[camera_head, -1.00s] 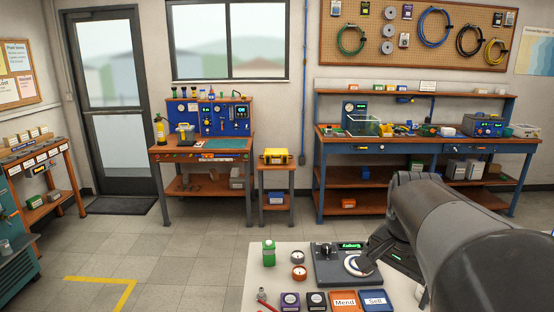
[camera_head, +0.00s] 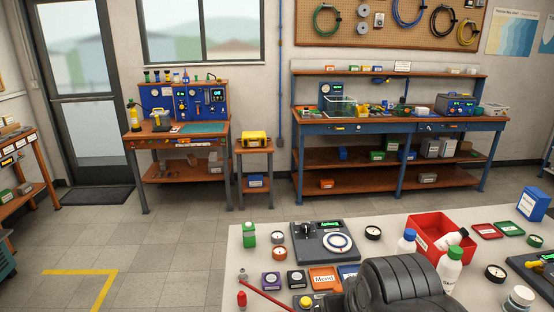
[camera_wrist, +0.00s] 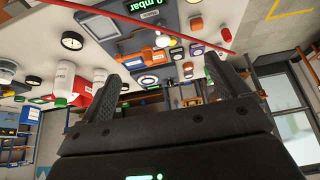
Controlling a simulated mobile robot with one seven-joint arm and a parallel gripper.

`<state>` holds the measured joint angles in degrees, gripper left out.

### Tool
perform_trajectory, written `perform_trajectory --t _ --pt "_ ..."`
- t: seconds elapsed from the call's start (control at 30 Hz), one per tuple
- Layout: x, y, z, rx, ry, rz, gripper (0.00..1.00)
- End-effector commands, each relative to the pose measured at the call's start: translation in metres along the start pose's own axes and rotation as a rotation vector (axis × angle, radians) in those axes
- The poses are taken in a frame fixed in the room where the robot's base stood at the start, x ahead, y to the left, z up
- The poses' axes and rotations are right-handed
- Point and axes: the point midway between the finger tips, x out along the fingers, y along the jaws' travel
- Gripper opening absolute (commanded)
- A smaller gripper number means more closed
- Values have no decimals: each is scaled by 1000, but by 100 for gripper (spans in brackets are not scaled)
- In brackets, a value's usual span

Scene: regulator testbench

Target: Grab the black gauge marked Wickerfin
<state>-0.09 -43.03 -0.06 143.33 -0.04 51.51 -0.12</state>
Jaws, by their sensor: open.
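A black-rimmed gauge (camera_wrist: 72,41) also shows at upper left in the wrist view. My gripper (camera_wrist: 163,68) is open, with nothing visibly held between its fingers. In the head view my dark wrist covers the table's front middle, and the fingers are hidden.
A test unit (camera_head: 325,241) with a lit display stands at the table's back left. A red bin (camera_head: 428,228) with white bottles inside and beside it stands right of centre. An orange box (camera_head: 323,279), a red rod (camera_head: 265,293) and a blue box (camera_head: 534,203) are also there.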

Motion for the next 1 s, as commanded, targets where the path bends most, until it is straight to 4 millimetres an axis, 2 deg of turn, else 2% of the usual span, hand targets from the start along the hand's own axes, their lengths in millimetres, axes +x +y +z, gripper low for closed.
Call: perform_trajectory --t 0.17,0.4,0.57,0.77,1.0 --pt "0 0 0 2 0 0 79" --pt "0 1 -1 4 -3 3 79" --pt "8 13 -13 16 -40 39 79" --pt "31 51 -41 45 -147 111 79" --pt "68 113 -64 86 -284 148 79"
